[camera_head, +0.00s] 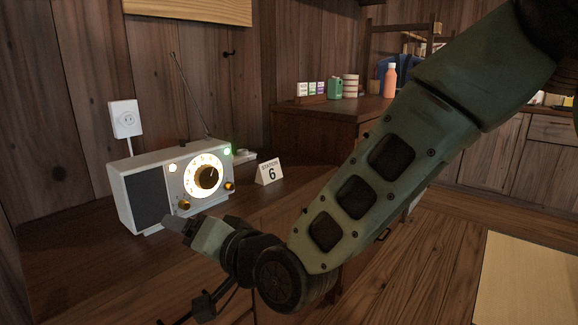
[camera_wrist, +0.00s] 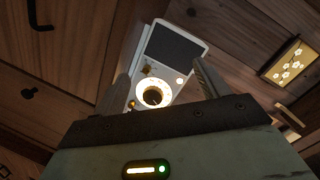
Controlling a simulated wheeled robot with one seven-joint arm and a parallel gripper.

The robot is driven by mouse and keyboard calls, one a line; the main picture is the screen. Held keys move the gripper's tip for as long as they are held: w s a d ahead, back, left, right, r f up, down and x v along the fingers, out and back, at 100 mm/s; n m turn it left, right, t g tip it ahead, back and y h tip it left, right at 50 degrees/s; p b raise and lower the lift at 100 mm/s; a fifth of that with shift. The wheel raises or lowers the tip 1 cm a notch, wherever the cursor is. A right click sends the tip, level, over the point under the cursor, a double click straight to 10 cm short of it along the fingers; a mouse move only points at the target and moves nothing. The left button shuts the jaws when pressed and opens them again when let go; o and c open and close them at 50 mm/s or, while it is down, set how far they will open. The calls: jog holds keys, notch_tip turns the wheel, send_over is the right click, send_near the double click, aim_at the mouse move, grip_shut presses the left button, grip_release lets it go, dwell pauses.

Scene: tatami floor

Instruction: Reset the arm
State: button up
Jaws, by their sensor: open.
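The gripper is open and nothing is held. I cannot tell whether a fingertip touches the radio. The radio stands upright with a lit dial, small knobs, a green light and a raised antenna.
A wall outlet (camera_head: 126,118) is behind. An orange bottle (camera_head: 390,80) and a green can (camera_head: 335,88) stand on a farther cabinet. Tatami (camera_head: 525,280) lies at lower right.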

jog(key=s+d+f+n+g+h, duration=0.2)
jog(key=s+d+g+h, duration=0.15)
jog(key=s+d, duration=0.5)
jog(key=s+d+f+n+g+h, duration=0.25)
jog(key=s+d+h, duration=0.25)
jog(key=d, duration=0.6)
jog(key=s+d+f+n+g+h, duration=0.2)
jog(key=s+d+n+g+h, duration=0.15)
jog(key=s+d, duration=0.5)
notch_tip(320, 180, up, 29)
jog(key=w+d+p, duration=0.1)
jog(key=p, duration=2.7)
jog(key=shift+w+d+m+p, duration=0.3)
jog(key=shift+w+p, duration=0.1)
